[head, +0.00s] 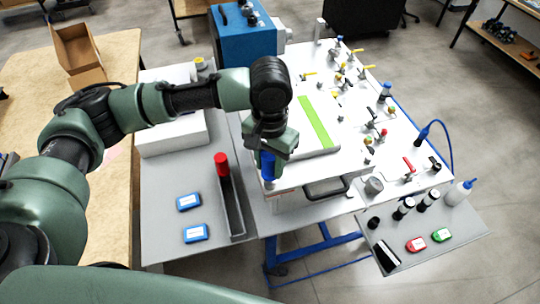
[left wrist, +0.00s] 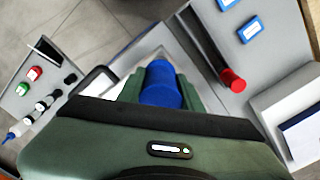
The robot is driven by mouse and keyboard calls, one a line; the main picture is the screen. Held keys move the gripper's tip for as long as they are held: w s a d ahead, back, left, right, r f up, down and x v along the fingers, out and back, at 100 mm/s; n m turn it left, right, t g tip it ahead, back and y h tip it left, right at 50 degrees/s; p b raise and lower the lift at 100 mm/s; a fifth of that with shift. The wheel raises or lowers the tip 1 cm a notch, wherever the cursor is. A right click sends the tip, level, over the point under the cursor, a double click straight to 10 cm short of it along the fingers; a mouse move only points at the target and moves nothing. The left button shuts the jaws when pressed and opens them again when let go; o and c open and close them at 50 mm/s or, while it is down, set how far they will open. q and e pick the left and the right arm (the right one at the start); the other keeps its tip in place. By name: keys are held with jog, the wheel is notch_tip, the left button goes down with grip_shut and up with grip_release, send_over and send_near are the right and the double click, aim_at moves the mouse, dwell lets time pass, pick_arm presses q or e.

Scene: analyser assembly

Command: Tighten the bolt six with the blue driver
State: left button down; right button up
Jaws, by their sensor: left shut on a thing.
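My left gripper (head: 270,152) is shut on the blue driver (head: 268,167). The driver's handle points down between the fingers, above the front left edge of the white analyser plate (head: 352,155). In the left wrist view the blue driver (left wrist: 162,85) shows between the two green fingers, and its tip is hidden. Bolt six cannot be told apart; the bolts are too small or hidden behind the gripper. My right gripper is not in view.
Levers and fittings crowd the plate's right side. A grey side shelf (head: 440,250) holds bottles and red and green items.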

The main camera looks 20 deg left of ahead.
pick_arm(q)
jog(key=m, duration=0.1)
jog(key=m+p, duration=0.1)
jog(key=shift+r+m+p, duration=0.25)
jog(key=shift+m+p, duration=0.05)
jog(key=shift+m, duration=0.1)
jog(key=shift+f+m, duration=0.1)
jog(key=shift+m, duration=0.7)
jog(key=shift+f+m, duration=0.15)
jog(key=shift+m, duration=0.65)
jog(key=m, duration=0.6)
jog(key=shift+w, duration=0.1)
jog(key=c, duration=1.1)
grip_release()
jog(key=shift+m, duration=0.4)
jog(key=shift+o, duration=0.2)
jog(key=shift+c, duration=0.3)
grip_shut()
